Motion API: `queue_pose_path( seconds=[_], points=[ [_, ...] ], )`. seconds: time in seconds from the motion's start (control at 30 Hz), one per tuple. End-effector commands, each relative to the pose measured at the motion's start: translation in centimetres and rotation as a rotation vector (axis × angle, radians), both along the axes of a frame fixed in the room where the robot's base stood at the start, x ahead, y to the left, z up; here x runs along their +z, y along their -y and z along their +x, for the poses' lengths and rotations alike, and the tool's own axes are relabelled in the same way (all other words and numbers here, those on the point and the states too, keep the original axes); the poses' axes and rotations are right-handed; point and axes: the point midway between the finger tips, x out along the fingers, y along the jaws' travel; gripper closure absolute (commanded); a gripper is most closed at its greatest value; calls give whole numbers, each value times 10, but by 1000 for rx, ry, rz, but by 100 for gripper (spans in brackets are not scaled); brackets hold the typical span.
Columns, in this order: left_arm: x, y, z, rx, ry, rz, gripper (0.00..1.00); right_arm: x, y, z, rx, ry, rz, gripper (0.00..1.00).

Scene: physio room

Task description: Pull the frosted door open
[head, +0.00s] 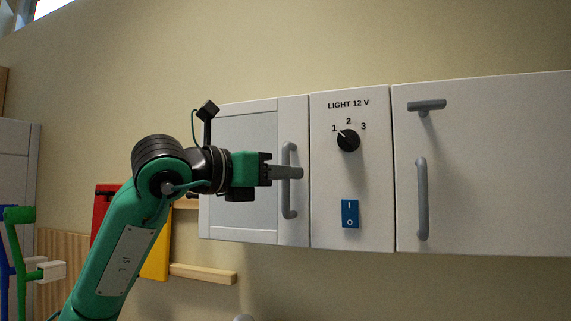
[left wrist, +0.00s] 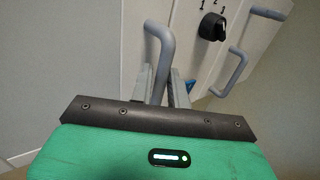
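The frosted door (head: 244,165) is the pale framed door at the left end of the wall cabinet. It looks closed, flush with the cabinet front. Its grey upright bar handle (head: 289,205) is near its right edge. My left gripper (head: 287,172) is at the middle of this handle, and its near finger hides part of the bar. In the left wrist view the handle (left wrist: 161,45) passes between the two fingers (left wrist: 160,88), which are close on either side of it and look shut on it. My right gripper is not in view.
Right of the door is a panel with a black rotary knob (head: 348,140) and a blue rocker switch (head: 350,214). Further right, another door (head: 490,170) has an upright bar handle (head: 422,200) and a T-shaped grey latch (head: 427,106). Wooden bars (head: 203,273) are below left.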

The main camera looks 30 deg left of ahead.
Motion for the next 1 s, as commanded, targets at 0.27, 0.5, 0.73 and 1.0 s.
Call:
queue_pose_path(
  seconds=[0.27, 0.5, 0.73, 1.0],
  points=[
    [-1, 2, 6, 0, 0, 0, 83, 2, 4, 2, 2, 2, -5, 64],
    [-1, 2, 6, 0, 0, 0, 100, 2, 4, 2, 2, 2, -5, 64],
    [-1, 2, 5, -3, 0, 0, 100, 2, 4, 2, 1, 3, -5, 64],
    [-3, 1, -11, -78, 0, -2, 100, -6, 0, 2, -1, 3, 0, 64]
  ],
)
